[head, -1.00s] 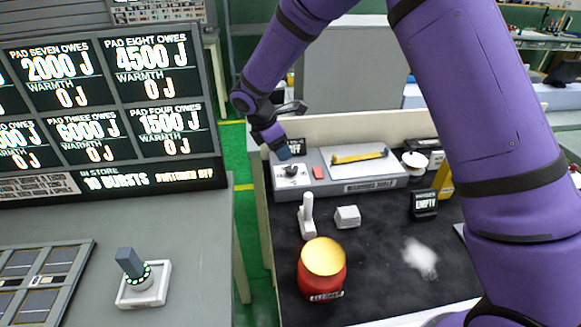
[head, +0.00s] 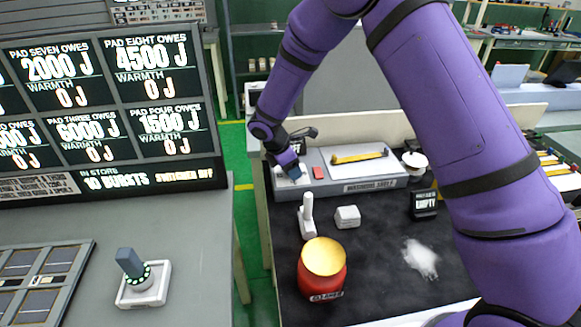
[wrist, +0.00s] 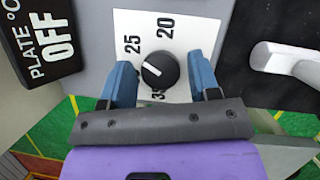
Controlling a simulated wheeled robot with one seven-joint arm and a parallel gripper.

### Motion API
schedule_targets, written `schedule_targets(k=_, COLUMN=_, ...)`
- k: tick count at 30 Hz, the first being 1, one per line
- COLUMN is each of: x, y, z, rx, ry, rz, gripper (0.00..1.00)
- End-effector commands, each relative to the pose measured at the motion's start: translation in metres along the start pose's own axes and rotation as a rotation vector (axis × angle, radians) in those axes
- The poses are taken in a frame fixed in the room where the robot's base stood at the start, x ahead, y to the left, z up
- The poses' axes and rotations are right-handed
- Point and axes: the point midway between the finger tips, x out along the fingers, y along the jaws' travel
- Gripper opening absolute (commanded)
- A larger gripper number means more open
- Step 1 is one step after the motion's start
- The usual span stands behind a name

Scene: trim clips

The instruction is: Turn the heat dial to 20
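The heat dial (wrist: 160,70) is a round black knob with a white pointer line, on a white card (wrist: 178,30) printed with 25, 20 and a partly hidden number. The pointer line slants to the upper left, roughly toward the 25 side. My gripper (wrist: 161,64) is open, with one blue finger on each side of the dial and visible gaps between. In the head view my gripper (head: 291,172) is over the left end of the grey warming shelf (head: 375,186) and hides the dial. A black plate display (wrist: 45,45) reads OFF.
A yellow bar (head: 358,157) and a red button (head: 318,173) are on the shelf. A white upright handle (head: 307,215), a white block (head: 347,216) and a red jar with a gold lid (head: 323,257) stand in front on the dark mat.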

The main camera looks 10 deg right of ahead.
Motion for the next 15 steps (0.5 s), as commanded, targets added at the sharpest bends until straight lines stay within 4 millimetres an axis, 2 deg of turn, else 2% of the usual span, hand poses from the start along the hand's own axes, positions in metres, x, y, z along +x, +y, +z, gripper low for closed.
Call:
schedule_targets(k=1, x=-0.0001, y=0.0000, z=0.0000, rx=0.000, ry=0.000, rz=0.000, gripper=0.44)
schedule_targets(k=5, x=-0.0002, y=0.0000, z=0.0000, rx=0.000, ry=0.000, rz=0.000, gripper=0.15)
schedule_targets(k=15, x=-0.0003, y=0.0003, z=-0.0003, rx=0.037, ry=0.001, rz=-0.014, gripper=0.15)
